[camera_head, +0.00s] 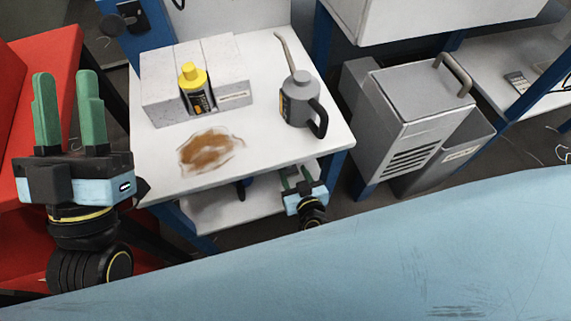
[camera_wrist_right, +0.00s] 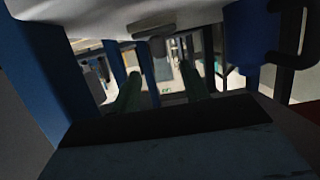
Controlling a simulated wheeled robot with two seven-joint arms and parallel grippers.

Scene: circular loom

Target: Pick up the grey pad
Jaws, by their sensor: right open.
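I cannot pick out a grey pad with certainty. A small grey piece (camera_wrist_right: 152,30) shows under the pale slab at the top of the right wrist view; I cannot tell what it is. My right gripper (camera_head: 296,173) is at the front edge of the white table, near the lower shelf. Its green fingers are apart, with nothing seen between them; they also show in the right wrist view (camera_wrist_right: 163,82). My left gripper (camera_head: 67,76) is raised at the left, fingers apart and empty, in front of the red surface.
The white table (camera_head: 268,153) bears a brown stain (camera_head: 207,150), a grey oil can (camera_head: 298,103), and a yellow-capped bottle (camera_head: 192,85) in a light grey block (camera_head: 160,95). A lower shelf (camera_head: 215,212) is beneath. A grey bin (camera_head: 410,105) stands right. Blue legs flank the right wrist view.

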